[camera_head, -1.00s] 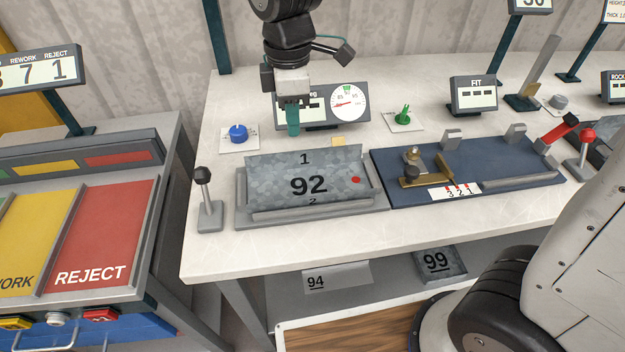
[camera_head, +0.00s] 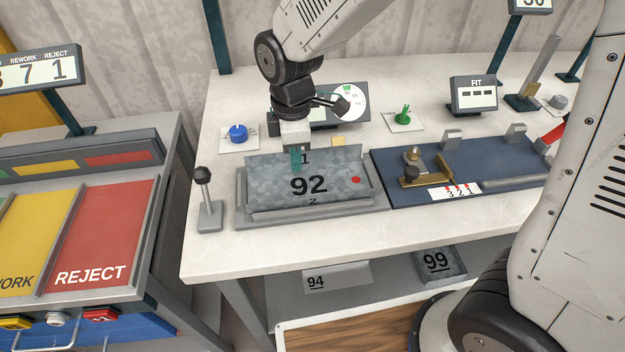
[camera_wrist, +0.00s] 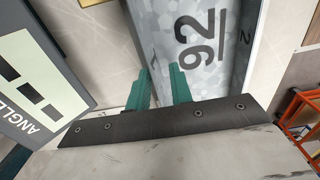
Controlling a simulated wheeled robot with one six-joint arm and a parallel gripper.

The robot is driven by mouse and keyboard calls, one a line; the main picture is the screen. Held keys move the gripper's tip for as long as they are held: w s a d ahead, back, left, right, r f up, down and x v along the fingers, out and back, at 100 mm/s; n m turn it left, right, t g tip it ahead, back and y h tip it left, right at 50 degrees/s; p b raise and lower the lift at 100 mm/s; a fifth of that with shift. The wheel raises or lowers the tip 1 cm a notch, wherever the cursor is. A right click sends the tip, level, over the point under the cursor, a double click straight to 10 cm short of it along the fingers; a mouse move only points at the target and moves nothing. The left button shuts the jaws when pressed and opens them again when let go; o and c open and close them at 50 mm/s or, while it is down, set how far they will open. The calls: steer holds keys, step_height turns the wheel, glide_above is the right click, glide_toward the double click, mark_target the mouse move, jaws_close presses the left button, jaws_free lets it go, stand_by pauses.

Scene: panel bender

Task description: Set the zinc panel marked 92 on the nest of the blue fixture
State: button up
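The zinc panel marked 92 (camera_head: 330,187) lies in a grey cradle (camera_head: 262,217) on the bench. Its far flange, marked 1, and near flange, marked 2, are bent up, and a red dot is at its right end. The blue fixture (camera_head: 500,155) is to its right, with a brass clamp (camera_head: 412,178) at its left end and no panel on it. My gripper (camera_head: 297,165) points down at the panel's far flange. In the wrist view its teal fingers (camera_wrist: 160,78) are apart, one on each side of the flange edge; contact cannot be told.
An angle gauge display (camera_head: 340,105) stands close behind my gripper. A lever (camera_head: 207,195) is left of the cradle, and a FIT display (camera_head: 474,95) is behind the fixture. Panels 94 (camera_head: 335,278) and 99 (camera_head: 440,263) are on the lower shelf. The bench's front strip is clear.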

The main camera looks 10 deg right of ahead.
jaws_close()
step_height(320, 180, up, 8)
steer(key=shift+f, duration=0.2)
stand_by(1.0)
